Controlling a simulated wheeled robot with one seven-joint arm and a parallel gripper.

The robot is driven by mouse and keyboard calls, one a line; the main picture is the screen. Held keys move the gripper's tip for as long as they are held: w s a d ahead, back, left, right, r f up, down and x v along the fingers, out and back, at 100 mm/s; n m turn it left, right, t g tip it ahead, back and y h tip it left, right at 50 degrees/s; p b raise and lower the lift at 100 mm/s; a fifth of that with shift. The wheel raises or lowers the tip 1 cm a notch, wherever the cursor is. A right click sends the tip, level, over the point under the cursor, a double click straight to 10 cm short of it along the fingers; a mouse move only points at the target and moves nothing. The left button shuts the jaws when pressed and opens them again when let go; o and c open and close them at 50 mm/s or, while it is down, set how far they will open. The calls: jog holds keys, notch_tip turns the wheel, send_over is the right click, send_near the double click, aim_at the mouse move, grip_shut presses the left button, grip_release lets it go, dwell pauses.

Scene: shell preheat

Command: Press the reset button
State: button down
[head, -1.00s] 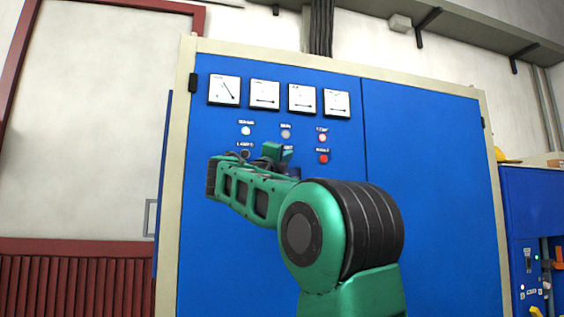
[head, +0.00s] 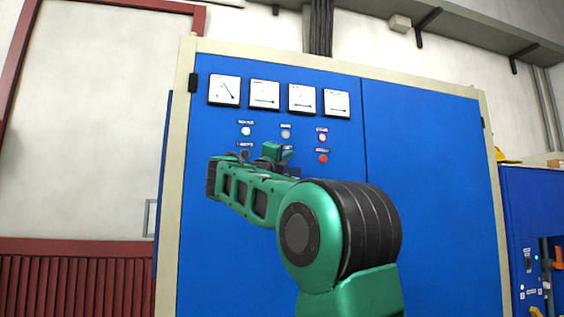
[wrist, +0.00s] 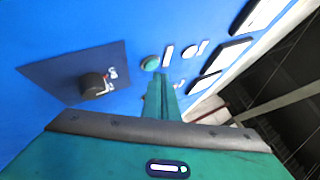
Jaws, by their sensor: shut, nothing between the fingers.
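The red reset button (head: 323,158) shows on the blue cabinet front in the head view, under a small label and in the right column of controls. My gripper (head: 284,153) is in front of the panel, to the left of the red button and apart from it in the picture. In the wrist view my gripper (wrist: 160,78) has its green fingers shut and empty, pointing at the panel just beside a green button (wrist: 150,63). I cannot tell whether the fingertips touch the panel. I cannot make out the red button in the wrist view.
Several white gauges (head: 264,95) sit above small lamps (head: 246,131) on the cabinet (head: 425,200). A black knob (wrist: 93,86) on a dark plate shows in the wrist view. The cabinet's right door is bare. Another blue cabinet (head: 532,205) stands at right.

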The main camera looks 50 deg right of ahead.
jog(key=shift+w+d, duration=0.15)
jog(key=shift+w, duration=0.05)
jog(key=shift+w+d, duration=0.2)
jog(key=shift+w, duration=0.2)
dwell(0.8)
jog(key=shift+s, duration=0.1)
jog(key=shift+s+a, duration=0.45)
jog(key=shift+s, duration=0.2)
jog(key=shift+s+a, duration=0.45)
jog(key=shift+s, duration=0.25)
jog(key=shift+s+a, duration=0.4)
jog(key=shift+s, duration=0.35)
jog(key=shift+s+a, duration=0.45)
jog(key=shift+s, duration=0.25)
